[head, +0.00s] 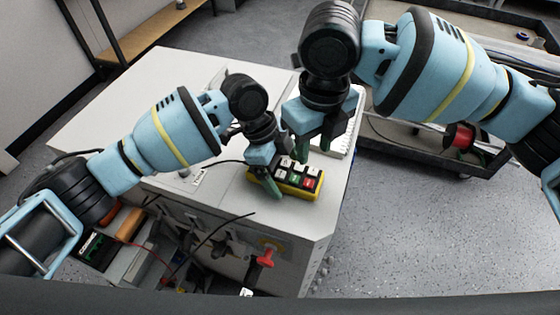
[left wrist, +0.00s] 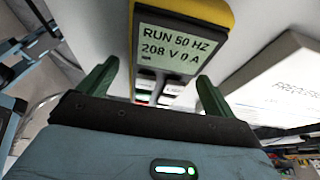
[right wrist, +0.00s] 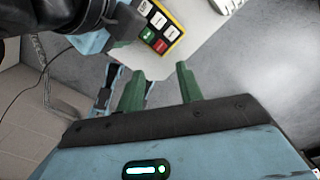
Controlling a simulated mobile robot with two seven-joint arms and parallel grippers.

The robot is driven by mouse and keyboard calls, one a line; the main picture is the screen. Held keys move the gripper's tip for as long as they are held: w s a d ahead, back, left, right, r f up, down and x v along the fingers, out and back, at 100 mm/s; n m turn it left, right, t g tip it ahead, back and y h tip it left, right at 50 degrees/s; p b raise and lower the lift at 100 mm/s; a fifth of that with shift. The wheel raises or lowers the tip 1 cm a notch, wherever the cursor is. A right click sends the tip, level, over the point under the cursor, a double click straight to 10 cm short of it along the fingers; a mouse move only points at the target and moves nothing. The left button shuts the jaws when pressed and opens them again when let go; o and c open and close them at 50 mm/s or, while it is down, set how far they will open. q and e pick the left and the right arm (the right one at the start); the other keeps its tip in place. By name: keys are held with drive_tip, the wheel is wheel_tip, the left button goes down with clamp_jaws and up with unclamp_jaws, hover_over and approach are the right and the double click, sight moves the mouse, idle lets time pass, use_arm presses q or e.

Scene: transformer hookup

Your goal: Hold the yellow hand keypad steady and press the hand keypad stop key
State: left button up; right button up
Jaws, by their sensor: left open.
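The yellow hand keypad (head: 313,196) lies on the white cabinet top near its front right edge. It has white keys, a green key (head: 294,181) and a red key (head: 309,184); their labels are too small to read. My left gripper (head: 272,180) is open at the keypad's left end. In the left wrist view the keypad (left wrist: 224,18) shows between and beyond the fingers, its display reading "RUN 50 HZ 208 V 0 A". My right gripper (head: 312,150) is open and empty above and behind the keypad. The right wrist view shows the keypad's red key (right wrist: 161,46) beyond its fingertips.
Below the front edge are cables, terminals and a red handle (head: 265,258). A cart with a red spool (head: 459,136) stands at right. The cabinet top's left part is clear.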

use_arm(q)
drive_tip(key=c, duration=1.3)
use_arm(e)
drive_tip(key=shift+c, duration=0.3)
use_arm(q)
drive_tip(key=shift+c, duration=0.2)
use_arm(e)
clamp_jaws()
idle(0.4)
